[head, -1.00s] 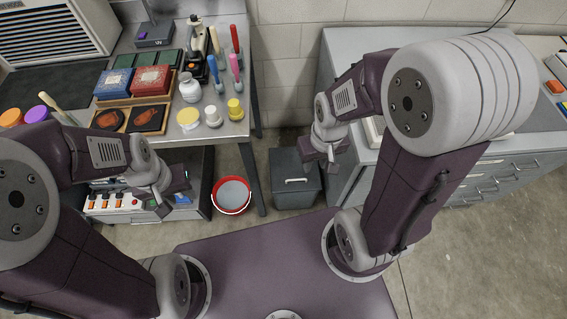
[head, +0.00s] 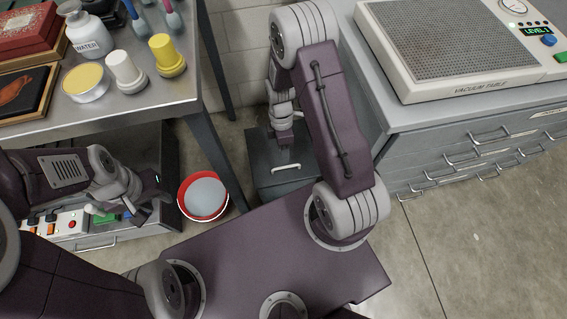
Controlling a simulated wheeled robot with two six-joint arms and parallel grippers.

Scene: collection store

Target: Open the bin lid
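The bin (head: 262,184) is a dark grey box on the floor beside the drawer cabinet. Its lid looks shut and has a pale bar handle (head: 287,168) near its front edge. My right gripper (head: 285,153) points down over the lid, just behind the handle in the picture. It seems apart from the handle, but its height above the lid is unclear. Its fingers are small and dark, so their opening cannot be made out. My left gripper (head: 152,198) is at the left, in front of the low shelf unit, with its fingers apart and nothing between them.
A red bucket (head: 203,196) stands left of the bin. A steel table (head: 150,97) with jars and boxes is at upper left, its leg near the bucket. A grey drawer cabinet (head: 440,150) bearing a vacuum table (head: 440,45) is at right. Floor at lower right is clear.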

